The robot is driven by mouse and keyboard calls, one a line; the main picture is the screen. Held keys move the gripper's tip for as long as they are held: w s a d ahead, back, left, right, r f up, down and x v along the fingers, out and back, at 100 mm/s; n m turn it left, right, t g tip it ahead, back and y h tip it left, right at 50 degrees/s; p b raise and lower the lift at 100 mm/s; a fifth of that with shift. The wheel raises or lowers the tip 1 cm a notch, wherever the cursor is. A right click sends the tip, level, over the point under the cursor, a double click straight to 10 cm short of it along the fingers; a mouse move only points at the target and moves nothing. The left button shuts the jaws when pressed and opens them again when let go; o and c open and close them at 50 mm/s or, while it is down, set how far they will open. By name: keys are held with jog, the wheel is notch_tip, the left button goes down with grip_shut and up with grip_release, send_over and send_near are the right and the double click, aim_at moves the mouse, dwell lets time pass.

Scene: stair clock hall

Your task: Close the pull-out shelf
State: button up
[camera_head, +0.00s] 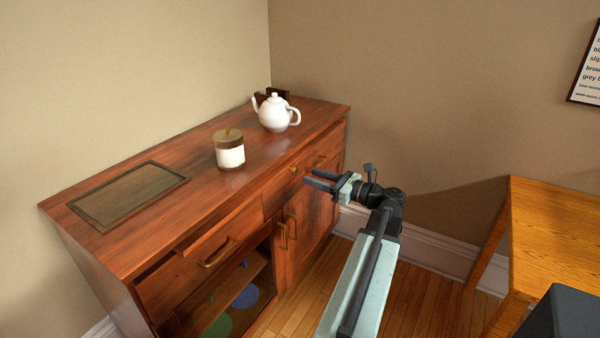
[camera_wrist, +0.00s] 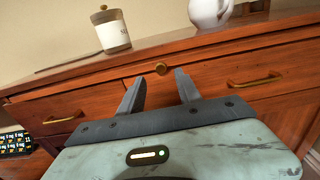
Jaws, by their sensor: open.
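The wooden sideboard (camera_head: 130,250) stands against the wall. Under its top, a small brass knob (camera_head: 293,170) sits on the front between two drawers with bar handles. It also shows in the wrist view (camera_wrist: 161,68). I cannot tell clearly which board is the pull-out shelf or how far out it is. The left drawer front (camera_head: 200,258) seems to stand slightly out, with a gap above it. My gripper (camera_head: 314,179) is open and empty in front of the sideboard. In the wrist view its fingers (camera_wrist: 161,84) stand either side of the knob, apart from it.
A lidded jar (camera_head: 230,150), a white teapot (camera_head: 275,112) and a dark framed panel (camera_head: 130,195) are on the sideboard top. An open compartment below the left drawer holds a blue and a green round item. A light wooden table (camera_head: 555,235) stands at right. Floor between is clear.

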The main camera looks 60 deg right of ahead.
jog(key=w, duration=0.5)
jog(key=shift+w, duration=0.25)
grip_shut()
dwell(1.1)
